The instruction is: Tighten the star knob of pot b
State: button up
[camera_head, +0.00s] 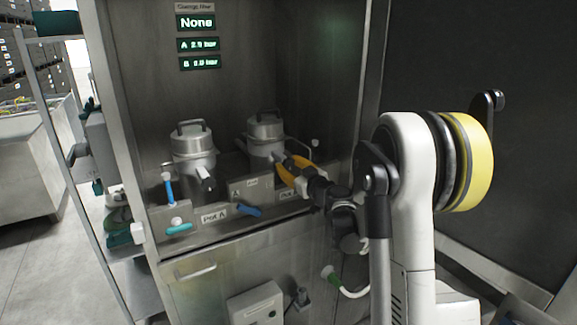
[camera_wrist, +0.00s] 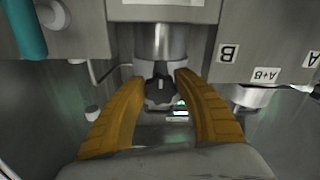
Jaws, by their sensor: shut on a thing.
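Pot b (camera_head: 266,133) is the right one of two steel pots with lids and top handles in the cabinet. My gripper (camera_head: 284,164) reaches its front from the right, with orange-yellow fingers. In the wrist view my gripper (camera_wrist: 165,84) has one finger on each side of the dark star knob (camera_wrist: 160,92) and is shut on it. The knob sits at the end of a steel cylinder (camera_wrist: 160,42). In the head view the fingers mostly hide this knob. A "B" label (camera_wrist: 228,53) shows beside it in the wrist view.
Pot A (camera_head: 193,150) stands to the left with its own knob (camera_head: 206,183). A blue lever (camera_head: 248,211), a teal lever (camera_head: 179,228) and an upright blue handle (camera_head: 169,191) are at the front panel. Displays (camera_head: 197,22) hang above. A dark wall (camera_head: 490,190) is at the right.

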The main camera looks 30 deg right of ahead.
dwell(0.4)
jog(key=o, duration=1.2)
jog(key=s, duration=1.2)
jog(key=shift+d, duration=0.2)
